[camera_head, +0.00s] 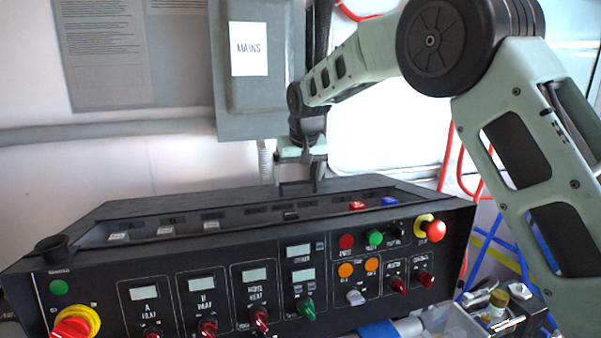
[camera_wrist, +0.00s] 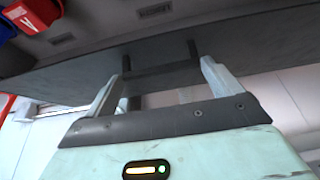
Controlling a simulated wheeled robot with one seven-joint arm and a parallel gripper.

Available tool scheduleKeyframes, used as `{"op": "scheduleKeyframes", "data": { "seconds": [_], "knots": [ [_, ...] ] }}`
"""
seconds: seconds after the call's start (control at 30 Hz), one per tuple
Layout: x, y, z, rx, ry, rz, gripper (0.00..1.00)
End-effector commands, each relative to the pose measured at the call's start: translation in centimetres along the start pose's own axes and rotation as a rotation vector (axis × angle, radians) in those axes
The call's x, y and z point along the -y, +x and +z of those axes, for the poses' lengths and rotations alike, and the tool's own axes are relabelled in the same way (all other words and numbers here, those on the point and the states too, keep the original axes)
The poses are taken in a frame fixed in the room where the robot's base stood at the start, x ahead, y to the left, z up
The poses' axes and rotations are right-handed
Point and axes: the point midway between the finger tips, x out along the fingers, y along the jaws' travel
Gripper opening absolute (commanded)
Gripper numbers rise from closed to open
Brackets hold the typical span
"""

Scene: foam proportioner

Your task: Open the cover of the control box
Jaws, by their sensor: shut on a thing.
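The control box (camera_head: 185,260) is a long black console with knobs, displays and buttons on its sloped front. A dark cover panel (camera_wrist: 70,80) with a black bar handle (camera_wrist: 160,78) lies along its top; the handle also shows in the head view (camera_head: 296,184). My gripper (camera_head: 299,176) points down at the handle. In the wrist view my gripper's fingers (camera_wrist: 163,88) are on either side of the handle, shut on it. The recess in front of the panel shows switches. I cannot tell the cover's exact tilt.
A grey box marked MAINS (camera_head: 248,75) hangs on the wall just left of my arm. A red switch (camera_head: 356,205) and a blue switch (camera_head: 388,201) sit in the recess. A red emergency button (camera_head: 435,231) is on the right front. Red and blue hoses lie to the right.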

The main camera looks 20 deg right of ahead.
Motion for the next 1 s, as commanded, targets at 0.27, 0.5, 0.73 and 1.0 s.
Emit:
{"op": "scheduleKeyframes", "data": {
  "seconds": [0.27,0.5,0.73,1.0],
  "knots": [
    [0.0,0.4,-0.6,-0.002,-0.001,0.001,0.50],
    [0.0,0.4,-0.6,-0.003,-0.001,0.001,0.50],
    [0.0,0.4,-0.5,-0.002,0.000,0.001,1.00],
    [0.0,-1.5,-0.6,-0.007,-0.001,-0.001,1.00]
  ]
}}
